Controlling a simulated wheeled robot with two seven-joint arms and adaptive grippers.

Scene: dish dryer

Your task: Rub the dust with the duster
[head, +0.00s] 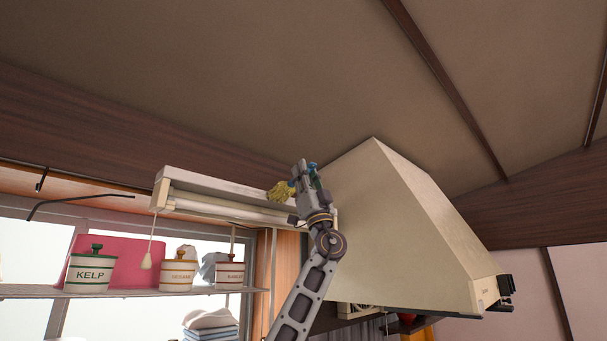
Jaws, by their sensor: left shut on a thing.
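The duster (281,191) has a fluffy yellow head and shows just left of my left gripper (302,179). My left gripper is shut on it, with a bit of blue-green showing at the fingers. The yellow head is over the right part of the top of a long white lamp box (225,188). I cannot tell whether it touches that top. The top looks greyish, but I cannot make out separate dust on it. My right gripper is not in view.
A large cream range hood (400,235) stands close on the right of my left arm. A shelf (140,292) with labelled canisters, one a KELP canister (91,272), is below left. A pull cord (147,257) hangs from the lamp. Space above, under the ceiling, is free.

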